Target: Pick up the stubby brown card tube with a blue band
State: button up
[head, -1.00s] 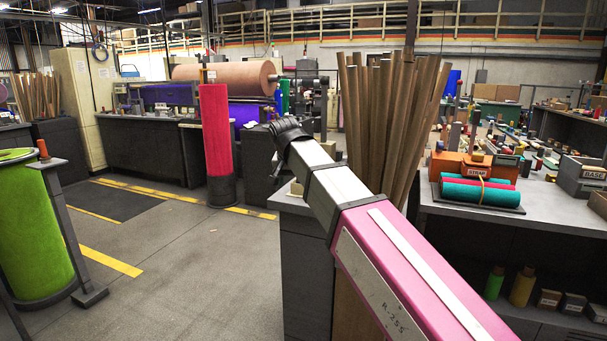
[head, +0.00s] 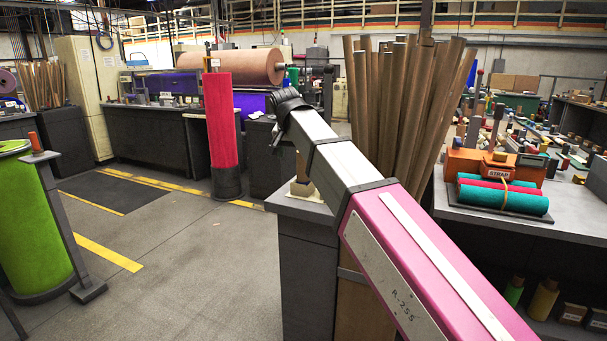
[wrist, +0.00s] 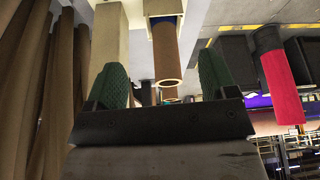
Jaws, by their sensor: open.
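A short brown card tube (wrist: 167,55) shows in the wrist view, with a blue band near its upper end in the picture. Its open, hollow end points toward my gripper. My gripper (wrist: 161,72) is open, with green ridged pads on either side of the tube in the picture; the tube looks to lie beyond the fingertips, and I cannot tell the exact gap. Nothing is held. In the head view the dark end of my arm is above a grey cabinet corner, and I cannot clearly make out the tube there.
A pale post (wrist: 110,38) stands close beside the tube in the wrist view. Tall brown tubes (head: 405,110) stand in a bunch right of my arm. A bench (head: 445,200) with strapped rolls (head: 502,195) is at right. Open floor (head: 200,260) lies left.

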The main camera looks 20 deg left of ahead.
send_over(303, 173)
jog(key=shift+a, duration=0.35)
jog(key=shift+w+f, duration=0.2)
jog(key=shift+w, duration=0.1)
jog(key=x, duration=0.4)
jog(key=shift+f, duration=0.3)
jog(key=c, duration=1.3)
jog(key=shift+r, duration=0.1)
